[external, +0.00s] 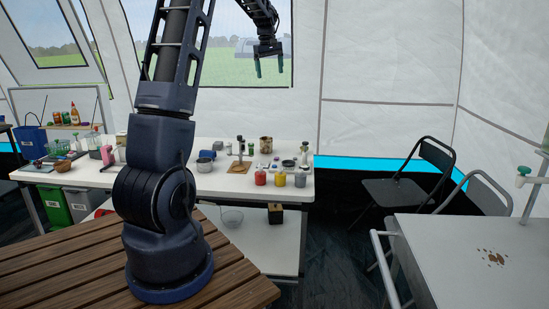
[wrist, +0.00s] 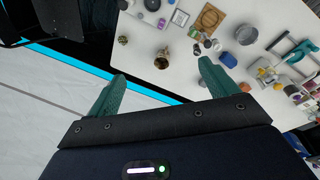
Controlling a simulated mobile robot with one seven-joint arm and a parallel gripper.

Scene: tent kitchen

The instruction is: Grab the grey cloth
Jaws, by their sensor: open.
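My gripper (external: 270,68) is open and empty, high above the far side of the white table (external: 205,184), in front of the tent window. Its two green fingers point down in the external view. In the wrist view my gripper (wrist: 161,70) shows its fingers spread apart, with the white table top and several small items beyond them. I cannot make out a grey cloth in either view. A grey rounded thing (wrist: 247,35) lies on the table in the wrist view, too small to tell what it is.
Red (external: 261,178) and yellow (external: 280,179) jars stand near the table's front edge. A blue bin (external: 33,141) stands at the left. A black folding chair (external: 405,190) and a grey table (external: 470,260) with brown specks are at the right.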

